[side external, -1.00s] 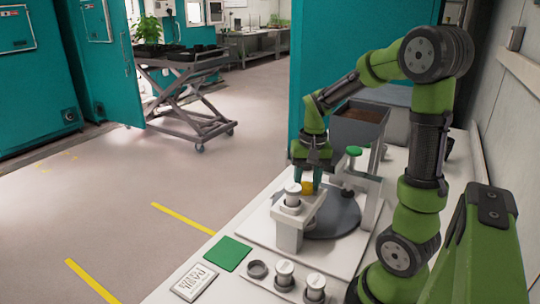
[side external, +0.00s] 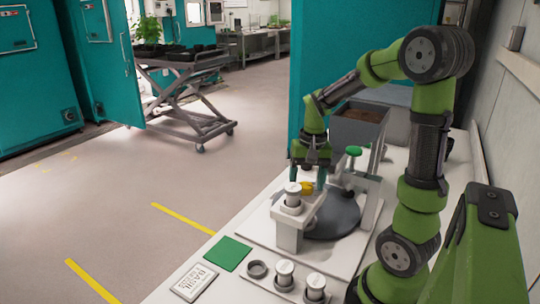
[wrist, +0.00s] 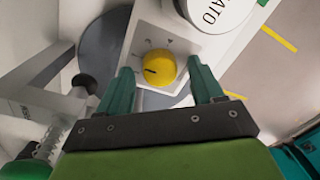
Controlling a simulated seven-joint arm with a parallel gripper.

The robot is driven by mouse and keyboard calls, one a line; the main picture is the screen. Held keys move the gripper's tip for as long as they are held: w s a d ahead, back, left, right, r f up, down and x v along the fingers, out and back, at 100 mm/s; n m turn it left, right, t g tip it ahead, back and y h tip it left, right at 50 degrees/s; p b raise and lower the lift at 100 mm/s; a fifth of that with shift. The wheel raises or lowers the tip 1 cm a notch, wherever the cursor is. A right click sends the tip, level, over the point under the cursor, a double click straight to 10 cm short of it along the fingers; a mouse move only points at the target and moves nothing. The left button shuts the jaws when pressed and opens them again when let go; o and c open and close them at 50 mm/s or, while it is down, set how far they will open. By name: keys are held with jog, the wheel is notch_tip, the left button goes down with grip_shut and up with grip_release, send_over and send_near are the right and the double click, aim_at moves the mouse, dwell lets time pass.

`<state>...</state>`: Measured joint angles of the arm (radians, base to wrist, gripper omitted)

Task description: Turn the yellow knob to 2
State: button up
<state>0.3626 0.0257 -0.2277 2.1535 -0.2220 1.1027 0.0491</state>
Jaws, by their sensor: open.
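The yellow knob (side external: 307,187) sits on top of the white housing on the bench, partly hidden behind a white-and-metal cylinder in the side view. In the wrist view the yellow knob (wrist: 160,66) is round, with a dark pointer line running from near its middle to its left edge. Small marks beside it are too small to read. My gripper (side external: 307,181) is over the knob, pointing down. In the wrist view the teal fingers of my gripper (wrist: 160,78) are open on either side of the knob, with visible gaps, holding nothing.
A green-topped knob (side external: 353,151) on a white stand and a grey round plate (side external: 336,216) are close by. A white cap with lettering (wrist: 215,8) is near the knob. A green square (side external: 227,253) and several cylinders lie toward the front of the bench.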

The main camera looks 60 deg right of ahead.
aim_at(303, 185)
notch_tip(303, 185, up, 17)
jog(key=shift+s+d, duration=0.25)
jog(key=shift+s, duration=0.2)
jog(key=a+f+n+t, duration=0.1)
jog(key=a, duration=0.2)
jog(key=w+a+f+n+t, duration=0.1)
jog(key=a+f, duration=0.1)
jog(key=a, duration=0.1)
jog(key=a+f+n+t, duration=0.1)
jog(key=a+t, duration=0.1)
jog(key=a, duration=0.1)
jog(key=shift+w+a+f+n, duration=0.35)
jog(key=shift+f+n, duration=0.05)
jog(key=s+a+f+n+t+y, duration=0.1)
jog(key=s+a+n+t, duration=0.1)
jog(key=a, duration=0.8)
jog(key=shift+s+a+f+n+t+y, duration=0.2)
jog(key=shift+s+f+n+t+y, duration=0.15)
jog(key=shift+s+n, duration=0.45)
